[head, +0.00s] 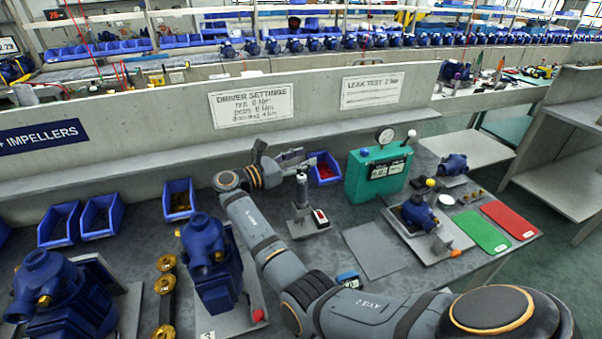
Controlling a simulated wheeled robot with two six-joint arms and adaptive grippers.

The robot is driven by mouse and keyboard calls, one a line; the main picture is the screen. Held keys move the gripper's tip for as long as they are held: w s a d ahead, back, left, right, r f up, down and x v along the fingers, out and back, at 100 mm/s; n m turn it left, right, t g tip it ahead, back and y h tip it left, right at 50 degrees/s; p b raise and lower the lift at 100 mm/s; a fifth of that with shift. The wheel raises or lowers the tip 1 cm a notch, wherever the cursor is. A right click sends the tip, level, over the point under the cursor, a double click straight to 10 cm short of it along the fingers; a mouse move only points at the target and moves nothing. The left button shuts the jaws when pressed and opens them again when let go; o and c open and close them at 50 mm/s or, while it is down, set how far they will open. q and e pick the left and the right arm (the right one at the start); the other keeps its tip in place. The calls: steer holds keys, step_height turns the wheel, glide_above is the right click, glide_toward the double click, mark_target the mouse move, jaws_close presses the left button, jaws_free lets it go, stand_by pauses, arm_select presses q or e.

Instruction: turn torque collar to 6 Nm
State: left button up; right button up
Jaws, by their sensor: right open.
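A driver (301,194) stands upright in a grey stand (303,228) in the middle of the bench. Its torque collar (301,178) shows as a pale band near the top; its setting is too small to read. My right gripper (304,164) is open just above and behind the driver's top, with its fingers pointing right. I cannot tell whether it touches the driver. The sign headed DRIVER SETTINGS (251,104) hangs on the panel behind; its torque lines are blurred. My left gripper is not in view.
A teal leak tester (365,178) with a gauge stands right of the driver. A blue pump (205,262) stands at left. A grey mat (374,248) lies bare. Green (476,229) and red (509,219) mats lie at right.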

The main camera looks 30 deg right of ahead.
mark_target(301, 176)
steer(key=shift+r, duration=1.9)
